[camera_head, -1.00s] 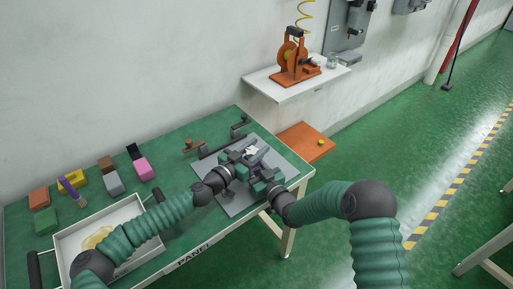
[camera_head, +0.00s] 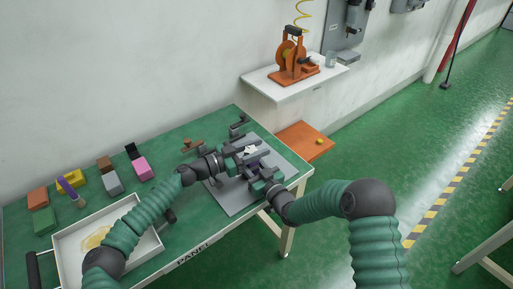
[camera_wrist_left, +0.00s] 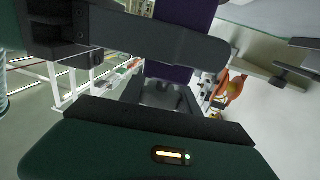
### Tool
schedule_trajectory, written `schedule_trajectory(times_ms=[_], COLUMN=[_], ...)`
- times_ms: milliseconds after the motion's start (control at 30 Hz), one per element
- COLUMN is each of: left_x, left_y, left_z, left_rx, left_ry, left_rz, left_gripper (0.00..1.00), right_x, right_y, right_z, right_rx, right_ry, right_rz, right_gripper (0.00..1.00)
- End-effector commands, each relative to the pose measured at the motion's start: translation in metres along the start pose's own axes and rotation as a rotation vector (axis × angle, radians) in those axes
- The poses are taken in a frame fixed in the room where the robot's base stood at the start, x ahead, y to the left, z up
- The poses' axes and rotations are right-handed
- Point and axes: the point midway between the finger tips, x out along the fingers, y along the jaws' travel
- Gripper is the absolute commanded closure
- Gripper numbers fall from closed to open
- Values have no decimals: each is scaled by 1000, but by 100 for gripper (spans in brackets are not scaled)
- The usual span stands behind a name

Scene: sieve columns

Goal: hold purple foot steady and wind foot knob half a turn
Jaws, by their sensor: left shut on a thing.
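The purple foot (camera_wrist_left: 172,72) shows in the left wrist view as a dark purple block, partly hidden behind a grey finger. In the head view only a small dark purple patch shows between the grippers. My left gripper (camera_head: 250,155) is shut on the purple foot above the grey mat. My right gripper (camera_head: 258,172) is close beside it, nearer the table's front right edge; its jaw opening is not clear. The foot knob cannot be made out among the fingers.
A grey mat (camera_head: 230,201) lies under the grippers on the green table. A white tray (camera_head: 152,244) stands front left, with several coloured blocks behind it. An orange-brown device (camera_head: 291,62) stands on a white wall shelf (camera_head: 258,85).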

Motion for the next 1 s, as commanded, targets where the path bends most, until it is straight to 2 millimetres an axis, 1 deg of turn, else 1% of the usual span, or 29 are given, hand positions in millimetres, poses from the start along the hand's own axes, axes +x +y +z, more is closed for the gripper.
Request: schedule_trajectory(times_ms=[33, 200, 433, 600, 1000], left_x=[-1, 0, 0, -2, -3], left_y=[-4, 0, 3, 3, 2], left_z=[0, 2, 4, 3, 2], left_rx=[0, 0, -3, -1, 1], left_ry=[-2, -5, -8, -5, -1], left_rz=[25, 143, 250, 284, 289], left_gripper=[100, 100, 100, 100, 100], right_x=[-1, -1, 0, 0, 0], right_y=[-1, -2, -2, -3, -3], right_z=[1, 1, 1, 1, 1], right_rx=[-1, -2, -2, -2, 0], right_ry=[-3, -2, -1, -1, 0], right_rz=[-3, -4, -5, -6, -6], right_gripper=[100, 100, 100, 100, 100])
